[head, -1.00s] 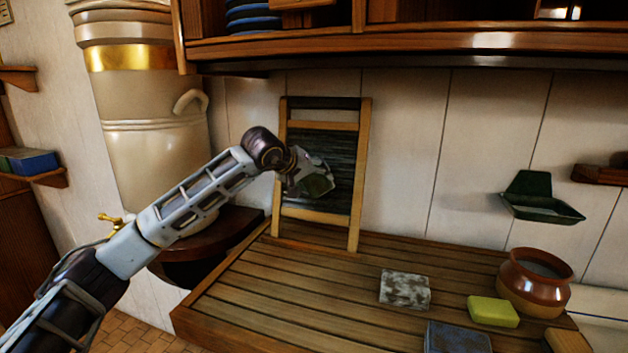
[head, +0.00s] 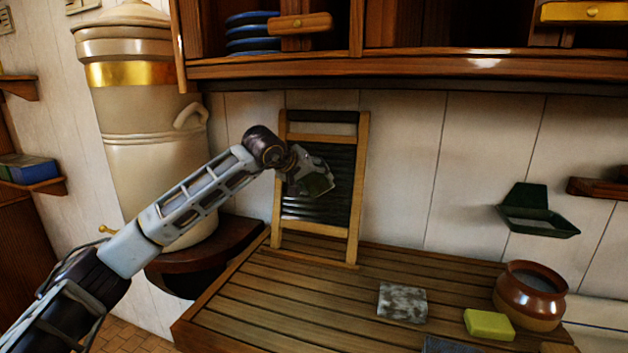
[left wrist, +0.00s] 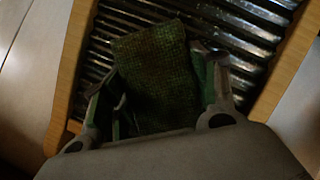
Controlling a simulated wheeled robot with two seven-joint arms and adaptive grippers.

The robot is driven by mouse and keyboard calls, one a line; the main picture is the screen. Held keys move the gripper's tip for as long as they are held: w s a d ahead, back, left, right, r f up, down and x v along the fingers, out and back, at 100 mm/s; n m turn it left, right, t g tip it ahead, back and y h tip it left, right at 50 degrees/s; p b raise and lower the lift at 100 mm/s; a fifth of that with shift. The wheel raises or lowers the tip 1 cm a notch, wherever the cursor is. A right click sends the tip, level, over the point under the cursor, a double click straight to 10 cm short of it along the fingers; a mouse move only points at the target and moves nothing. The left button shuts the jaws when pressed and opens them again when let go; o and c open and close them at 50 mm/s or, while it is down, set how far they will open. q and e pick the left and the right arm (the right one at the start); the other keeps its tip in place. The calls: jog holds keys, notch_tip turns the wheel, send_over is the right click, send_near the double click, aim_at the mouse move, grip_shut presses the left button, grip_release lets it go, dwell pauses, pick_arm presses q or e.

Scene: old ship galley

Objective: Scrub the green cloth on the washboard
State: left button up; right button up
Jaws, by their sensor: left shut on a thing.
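The washboard (head: 348,205) has a wooden frame and a dark ribbed panel. It leans upright against the wall at the back of the slatted wooden counter. My left gripper (head: 312,183) is in front of the ribbed panel, around its middle. It is shut on the green cloth (left wrist: 155,75), which shows between the fingers in the left wrist view and lies over the metal ribs (left wrist: 240,35). In the head view the cloth (head: 319,186) is a small dark green patch at the fingertips. I cannot tell how firmly it presses on the ribs. My right gripper is not in view.
On the slatted counter (head: 290,300) stand a mottled grey block (head: 402,303), a yellow-green sponge-like block (head: 489,324) and a brown pot (head: 530,297). A green wall dish (head: 538,215) hangs at right. A large cream urn (head: 150,140) stands at left. A wooden cupboard (head: 430,68) overhangs the washboard.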

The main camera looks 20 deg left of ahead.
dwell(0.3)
pick_arm(q)
jog(key=shift+w+r+p, duration=0.25)
jog(key=shift+r+p, duration=0.5)
jog(key=shift+r, duration=0.15)
jog(key=shift+w+r+p, duration=0.25)
jog(key=shift+r+p, duration=0.5)
jog(key=shift+r, duration=0.15)
jog(key=shift+f, duration=0.1)
jog(key=shift+s+f+b, duration=0.25)
jog(key=shift+f+b, duration=0.55)
jog(key=shift+f, duration=0.1)
jog(key=shift+s+f+b, duration=0.25)
jog(key=shift+f+b, duration=0.55)
jog(key=shift+f, duration=0.15)
